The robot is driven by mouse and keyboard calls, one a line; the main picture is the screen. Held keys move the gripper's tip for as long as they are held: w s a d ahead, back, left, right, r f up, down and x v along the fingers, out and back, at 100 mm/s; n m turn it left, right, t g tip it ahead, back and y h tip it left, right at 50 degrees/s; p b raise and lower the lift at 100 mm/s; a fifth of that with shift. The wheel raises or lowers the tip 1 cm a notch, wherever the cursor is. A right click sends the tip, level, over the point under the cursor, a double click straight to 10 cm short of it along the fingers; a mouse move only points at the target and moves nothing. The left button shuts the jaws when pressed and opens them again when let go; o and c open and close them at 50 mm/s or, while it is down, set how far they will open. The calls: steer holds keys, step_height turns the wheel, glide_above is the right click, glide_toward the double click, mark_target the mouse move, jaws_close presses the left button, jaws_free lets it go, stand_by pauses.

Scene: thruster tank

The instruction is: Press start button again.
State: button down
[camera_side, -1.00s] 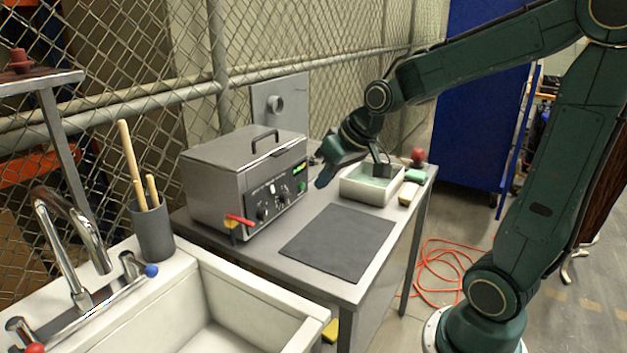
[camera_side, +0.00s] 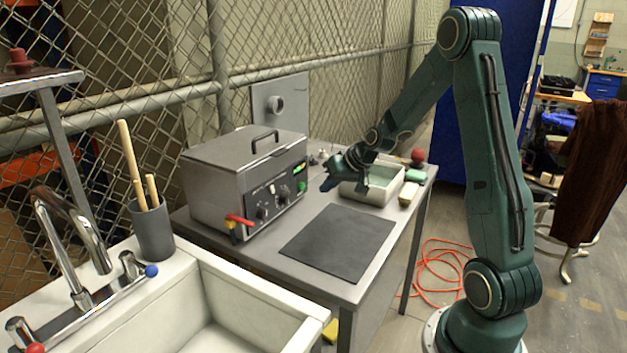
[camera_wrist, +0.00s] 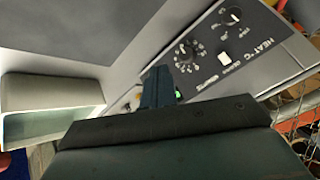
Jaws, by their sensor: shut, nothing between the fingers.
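The grey tank (camera_side: 215,185) with a lid handle stands on the metal table. Its front panel (camera_side: 276,198) carries black knobs, a lit green display (camera_side: 299,168) and a small green button (camera_side: 302,186) at the right end. My gripper (camera_side: 327,186) is shut and empty, just right of the panel, with a small gap seen between its tip and the green button. In the wrist view my shut fingers (camera_wrist: 158,86) point at the panel (camera_wrist: 215,50). A bit of green (camera_wrist: 178,94) shows beside them, mostly hidden. Contact cannot be told there.
A white basin (camera_side: 372,190) stands right of my gripper, close to my wrist. A dark mat (camera_side: 338,242) lies in front of the tank. A red-handled valve (camera_side: 240,220) juts from the tank's front corner. The sink (camera_side: 230,310) is at front left.

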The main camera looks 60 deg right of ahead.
steer(key=d+f, duration=0.2)
steer(key=d+f+m, duration=0.1)
steer(key=d+f, duration=0.1)
steer(key=d+f+m+t, duration=0.1)
steer(key=d+f, duration=0.1)
steer(key=d, duration=0.1)
steer(key=shift+s+h, duration=0.25)
steer(key=shift+h, duration=0.15)
steer(key=shift+w, duration=0.2)
steer(key=shift+w, duration=4.2)
steer(key=shift+w, duration=0.9)
steer(key=shift+s, duration=0.9)
steer(key=shift+s, duration=2.55)
